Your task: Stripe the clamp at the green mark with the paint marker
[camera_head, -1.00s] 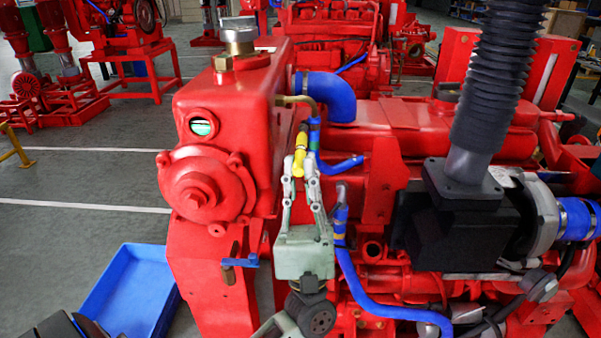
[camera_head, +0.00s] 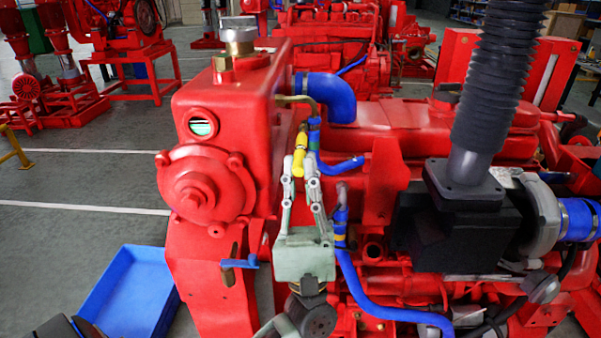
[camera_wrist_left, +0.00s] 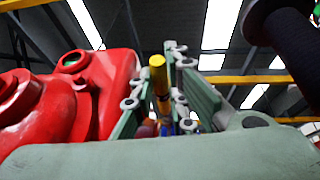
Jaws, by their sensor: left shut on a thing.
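The yellow paint marker (camera_head: 299,156) stands nearly upright between the fingertips of my left gripper (camera_head: 298,180), which is shut on it. In the left wrist view the yellow marker (camera_wrist_left: 158,76) shows between the two fingers (camera_wrist_left: 155,105), its yellow end up. Just right of the marker's upper end, a thin blue hose (camera_head: 315,140) runs down from a bent metal pipe (camera_head: 298,100), with a small greenish patch near its top. I cannot tell the clamp's band there clearly, nor whether the marker touches it. My right gripper is not in view.
The red tank (camera_head: 225,110) with a metal cap stands left of my left gripper. A thick blue elbow hose (camera_head: 330,95) is behind it, and a black box with a ribbed duct (camera_head: 485,80) stands to the right. A blue tray (camera_head: 130,290) lies at lower left.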

